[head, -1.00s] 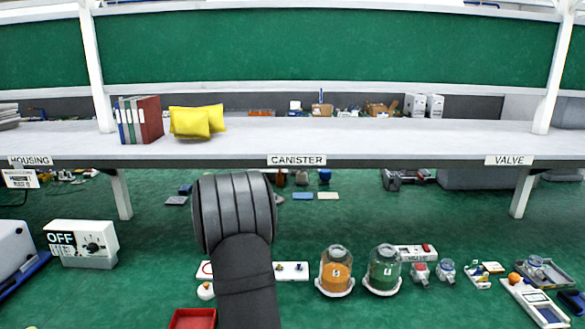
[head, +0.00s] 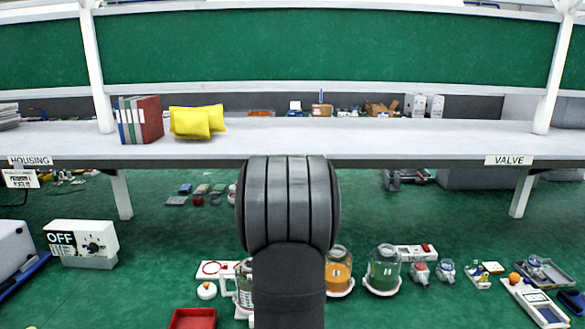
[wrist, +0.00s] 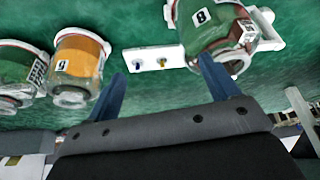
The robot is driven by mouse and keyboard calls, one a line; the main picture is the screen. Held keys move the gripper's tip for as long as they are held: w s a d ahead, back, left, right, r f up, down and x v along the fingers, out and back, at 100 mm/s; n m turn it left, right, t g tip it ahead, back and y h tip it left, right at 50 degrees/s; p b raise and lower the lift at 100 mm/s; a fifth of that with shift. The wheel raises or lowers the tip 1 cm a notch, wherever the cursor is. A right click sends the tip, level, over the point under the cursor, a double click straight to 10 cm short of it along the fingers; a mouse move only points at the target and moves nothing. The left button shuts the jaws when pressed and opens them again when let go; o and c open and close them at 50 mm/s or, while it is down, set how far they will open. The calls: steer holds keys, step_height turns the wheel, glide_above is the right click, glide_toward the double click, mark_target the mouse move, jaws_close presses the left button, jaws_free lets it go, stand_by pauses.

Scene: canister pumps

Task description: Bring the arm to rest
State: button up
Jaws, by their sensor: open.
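My gripper (wrist: 162,66) shows in the wrist view with its two blue fingers spread and nothing between them. In the head view my dark arm (head: 289,205) stands upright in the middle and hides the gripper.
A red tray (head: 192,319) is at the front left, an OFF switch box (head: 82,243) farther left. A white shelf (head: 400,140) crosses behind.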

steer(key=s+d+f, duration=0.3)
steer(key=s+f, duration=0.2)
steer(key=f, duration=0.3)
steer(key=shift+f+m, duration=0.15)
steer(key=shift+m, duration=0.25)
steer(key=shift+d, duration=0.1)
